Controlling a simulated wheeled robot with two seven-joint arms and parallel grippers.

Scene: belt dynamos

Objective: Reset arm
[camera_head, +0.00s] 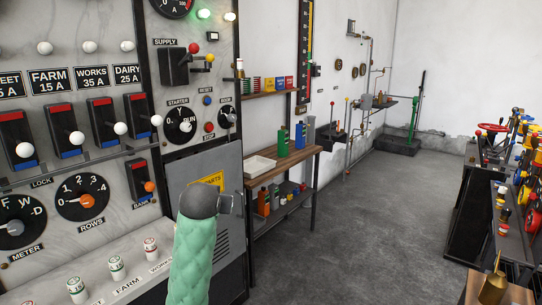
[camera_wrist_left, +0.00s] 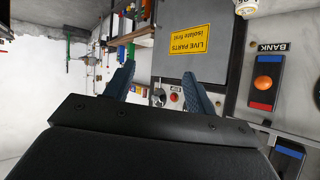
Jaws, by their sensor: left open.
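My left gripper (camera_head: 232,203) shows in the head view at the end of my green-sleeved arm, in front of the grey cabinet door (camera_head: 207,170) below the starter. In the left wrist view, its two dark fingers (camera_wrist_left: 158,72) stand apart with nothing between them. That view is upside down, with the yellow live-parts label (camera_wrist_left: 189,40) just beyond the fingertips. The gripper appears clear of the panel, though its exact distance is hard to tell. My right gripper is not in view.
The switch panel on the left carries several levers, a rows dial (camera_head: 82,197) and a starter dial (camera_head: 180,125). A wooden bench (camera_head: 290,158) with bottles and a pale tray (camera_head: 260,167) stands beyond. A lever rack (camera_head: 515,210) stands right. The grey floor (camera_head: 370,220) between is clear.

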